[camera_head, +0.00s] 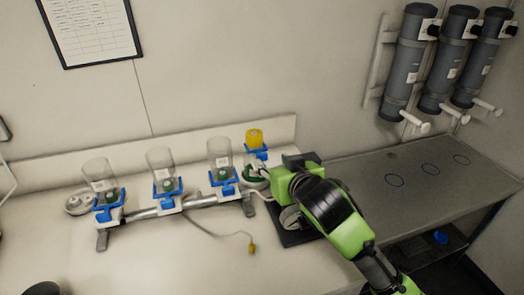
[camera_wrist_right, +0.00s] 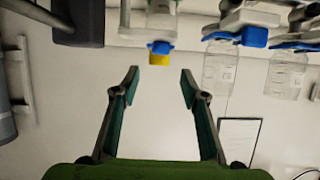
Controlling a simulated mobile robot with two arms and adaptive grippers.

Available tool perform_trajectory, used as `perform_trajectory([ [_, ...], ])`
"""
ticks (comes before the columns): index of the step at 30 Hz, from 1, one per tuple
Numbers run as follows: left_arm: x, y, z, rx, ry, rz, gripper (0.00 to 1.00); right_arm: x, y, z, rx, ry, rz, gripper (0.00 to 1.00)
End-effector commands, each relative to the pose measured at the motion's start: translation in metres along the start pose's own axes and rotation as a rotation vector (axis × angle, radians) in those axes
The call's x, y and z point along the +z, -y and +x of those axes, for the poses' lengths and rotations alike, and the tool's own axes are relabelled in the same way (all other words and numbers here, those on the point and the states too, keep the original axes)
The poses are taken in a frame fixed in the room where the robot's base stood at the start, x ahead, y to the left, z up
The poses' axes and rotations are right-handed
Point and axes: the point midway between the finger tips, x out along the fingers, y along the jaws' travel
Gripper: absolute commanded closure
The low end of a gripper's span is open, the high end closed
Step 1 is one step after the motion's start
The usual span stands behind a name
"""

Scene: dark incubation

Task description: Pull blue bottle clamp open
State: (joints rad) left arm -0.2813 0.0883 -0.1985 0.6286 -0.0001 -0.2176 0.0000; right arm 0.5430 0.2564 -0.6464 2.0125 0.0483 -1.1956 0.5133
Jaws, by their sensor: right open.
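Several blue clamps hold vessels along a metal rail on the white bench. Three clear bottles stand in the left (camera_head: 108,200), middle (camera_head: 167,187) and right (camera_head: 222,175) blue clamps. The rightmost blue clamp (camera_head: 257,154) is below a yellow cap (camera_head: 255,138), close to my right gripper (camera_head: 262,172). In the right wrist view, which is upside down, my right gripper (camera_wrist_right: 159,82) is open and empty. The yellow cap (camera_wrist_right: 160,59) and its blue clamp (camera_wrist_right: 160,46) lie beyond the fingertips, between them in the picture and not gripped. My left gripper is out of view.
A cable with a yellow end (camera_head: 251,247) lies on the bench in front of the rail. Grey cylinders (camera_head: 408,62) hang on the right wall above a grey table (camera_head: 430,200) with blue rings. The front of the white bench (camera_head: 180,265) is mostly clear.

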Motion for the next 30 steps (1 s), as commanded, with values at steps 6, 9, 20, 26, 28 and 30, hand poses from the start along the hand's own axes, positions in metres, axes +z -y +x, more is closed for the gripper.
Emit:
perform_trajectory([
  [6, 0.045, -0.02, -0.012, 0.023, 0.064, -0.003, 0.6, -0.002, 0.0, 0.042, 0.002, 0.003, -0.001, 0.6],
  [9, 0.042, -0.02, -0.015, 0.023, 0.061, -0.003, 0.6, -0.002, 0.0, 0.06, 0.002, 0.001, 0.0, 0.6],
  [20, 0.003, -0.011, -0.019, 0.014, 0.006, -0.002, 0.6, -0.001, 0.0, 0.099, 0.0, 0.0, 0.0, 0.6],
  [26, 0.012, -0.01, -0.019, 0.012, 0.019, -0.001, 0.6, 0.0, 0.0, 0.103, 0.0, 0.0, 0.0, 0.6],
  [28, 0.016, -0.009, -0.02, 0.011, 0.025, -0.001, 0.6, 0.0, 0.0, 0.103, 0.0, 0.0, 0.0, 0.6],
  [30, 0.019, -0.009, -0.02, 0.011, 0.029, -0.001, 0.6, 0.0, 0.0, 0.103, 0.0, 0.0, 0.0, 0.6],
])
